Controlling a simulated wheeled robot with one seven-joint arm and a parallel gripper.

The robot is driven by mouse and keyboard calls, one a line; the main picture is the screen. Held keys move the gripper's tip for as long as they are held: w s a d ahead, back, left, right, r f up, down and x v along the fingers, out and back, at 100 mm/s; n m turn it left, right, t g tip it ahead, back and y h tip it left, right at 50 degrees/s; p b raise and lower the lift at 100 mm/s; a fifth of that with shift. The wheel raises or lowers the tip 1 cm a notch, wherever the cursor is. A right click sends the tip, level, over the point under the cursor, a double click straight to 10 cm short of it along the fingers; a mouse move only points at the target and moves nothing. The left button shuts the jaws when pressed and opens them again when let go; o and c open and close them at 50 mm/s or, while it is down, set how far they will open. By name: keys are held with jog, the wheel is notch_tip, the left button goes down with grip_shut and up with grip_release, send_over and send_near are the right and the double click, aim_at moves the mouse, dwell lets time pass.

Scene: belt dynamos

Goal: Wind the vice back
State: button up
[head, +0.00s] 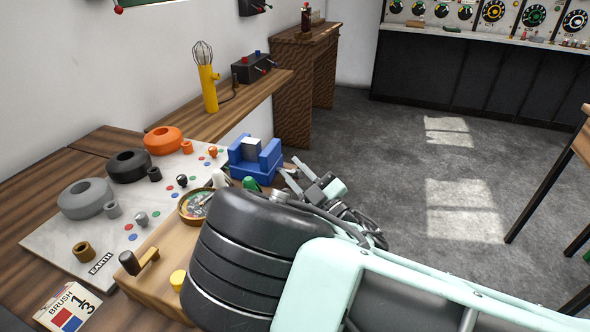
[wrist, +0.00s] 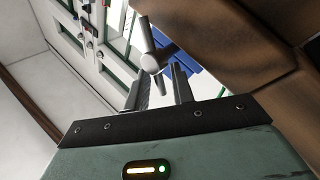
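The blue vice (head: 240,167) stands on the bench's right edge in the head view, with a pale grey block (head: 251,146) between its jaws. Blue parts of it (wrist: 186,62) show behind the fingers in the wrist view. A grey metal handle with a round hub and bars (wrist: 151,62) shows at my fingertips there. My gripper (wrist: 160,76) is open, its two dark fingers apart on either side of the hub's lower part. I cannot tell whether they touch it. In the head view my gripper (head: 296,180) is just right of the vice, partly hidden by its own links.
Left of the vice lies a pale board with grey (head: 85,200), black (head: 128,168) and orange (head: 163,141) rings. A round dial (head: 197,205) and a wooden box with a black-handled crank (head: 140,262) are near my arm. Open floor (head: 400,170) lies to the right.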

jog(key=shift+a, duration=0.1)
grip_shut()
jog(key=shift+f+n+y+b, duration=0.15)
jog(key=shift+n+y+b, duration=0.15)
jog(key=shift+n+b, duration=0.15)
jog(key=n+g+y+b, duration=0.1)
jog(key=n+y+b, duration=0.1)
jog(key=n+b, duration=0.2)
jog(key=f+n+g+y+b, duration=0.1)
jog(key=n+g+y+b, duration=0.1)
jog(key=n+b, duration=0.3)
jog(key=f+n+g+y+b, duration=0.1)
jog(key=n+g+y+b, duration=0.1)
jog(key=n+y+b, duration=0.1)
jog(key=shift+s+a+n+b, duration=0.15)
jog(key=shift+s+n+b, duration=0.2)
jog(key=shift+n+b, duration=0.5)
jog(key=shift+r+n+g+y+b, duration=0.2)
jog(key=shift+n+g+y+b, duration=0.1)
jog(key=shift+g+b, duration=0.25)
